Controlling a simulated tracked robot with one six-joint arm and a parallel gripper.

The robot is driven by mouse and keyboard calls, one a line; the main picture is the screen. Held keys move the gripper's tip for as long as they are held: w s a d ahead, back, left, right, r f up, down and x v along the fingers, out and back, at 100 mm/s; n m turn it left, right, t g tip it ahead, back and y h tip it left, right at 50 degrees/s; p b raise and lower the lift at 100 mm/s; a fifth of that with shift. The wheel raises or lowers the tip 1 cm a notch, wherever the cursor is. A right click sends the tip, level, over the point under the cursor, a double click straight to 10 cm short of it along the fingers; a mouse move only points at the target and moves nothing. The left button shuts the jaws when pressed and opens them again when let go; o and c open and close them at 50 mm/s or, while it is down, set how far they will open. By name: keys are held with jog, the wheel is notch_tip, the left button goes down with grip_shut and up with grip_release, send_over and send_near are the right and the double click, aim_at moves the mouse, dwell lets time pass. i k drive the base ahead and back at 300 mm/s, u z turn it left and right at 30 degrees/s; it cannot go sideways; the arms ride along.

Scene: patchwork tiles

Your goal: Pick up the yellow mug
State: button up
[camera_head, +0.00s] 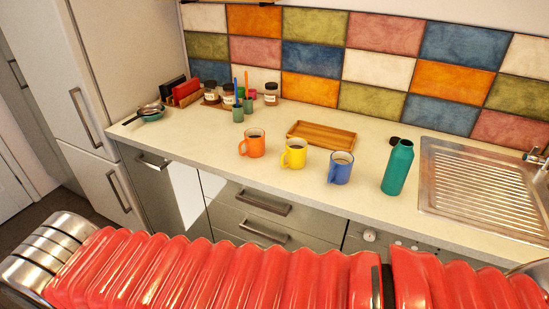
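The yellow mug (294,153) stands upright on the pale counter, with its handle toward the left. It is between an orange mug (253,143) on its left and a blue mug (340,168) on its right, with small gaps on both sides. My gripper cannot be seen in this view. A red ribbed part, perhaps of my own body, fills the bottom of the picture in front of the counter.
A wooden tray (321,137) lies behind the mugs. A teal bottle (397,168) stands right of the blue mug, near the metal sink (480,185). Jars (229,95) and a small pan (150,112) are at the back left. The counter's (200,150) left front is clear.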

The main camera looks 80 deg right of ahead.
aim_at(296, 153)
jog(key=u, duration=0.35)
jog(key=k, duration=1.65)
jog(key=z, duration=0.55)
jog(key=i, duration=1.55)
jog(key=z, duration=0.05)
